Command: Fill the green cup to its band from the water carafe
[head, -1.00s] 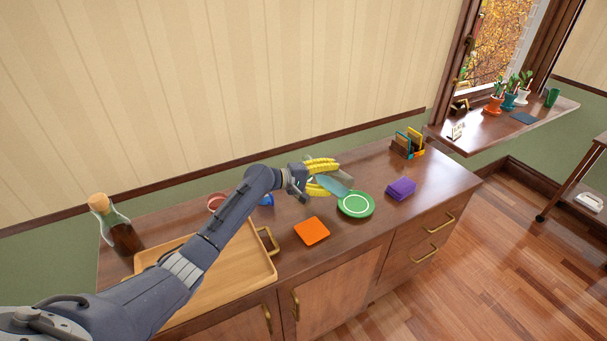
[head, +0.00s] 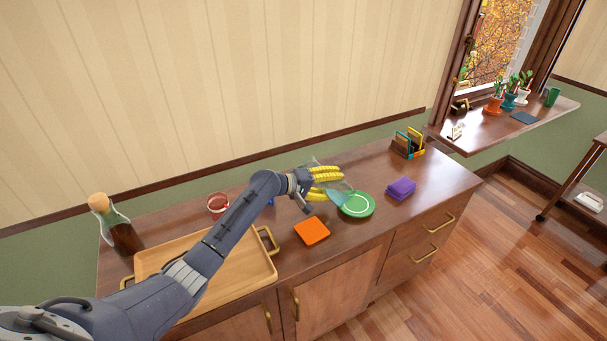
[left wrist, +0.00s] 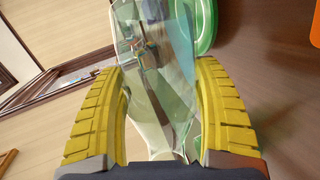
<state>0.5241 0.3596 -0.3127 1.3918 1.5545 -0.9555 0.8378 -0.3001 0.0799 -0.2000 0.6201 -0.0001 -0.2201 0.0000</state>
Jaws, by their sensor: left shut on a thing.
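My left gripper (head: 341,183) is shut on the clear glass carafe (left wrist: 155,70), which shows between its yellow fingers in the left wrist view. In the head view the fingers partly hide the carafe, and pale blue-green water shows beside them. I cannot tell its exact tilt or whether water flows. A green cup-shaped thing (head: 551,97) stands on the far windowsill; no band can be made out. My right gripper is not in view.
A wooden tray (head: 255,277) and a corked dark bottle (head: 119,232) are at left. An orange square (head: 312,231), a purple block (head: 401,188) and a small holder (head: 408,146) are on the cabinet top. A red-rimmed dish (head: 217,203) stands behind my arm.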

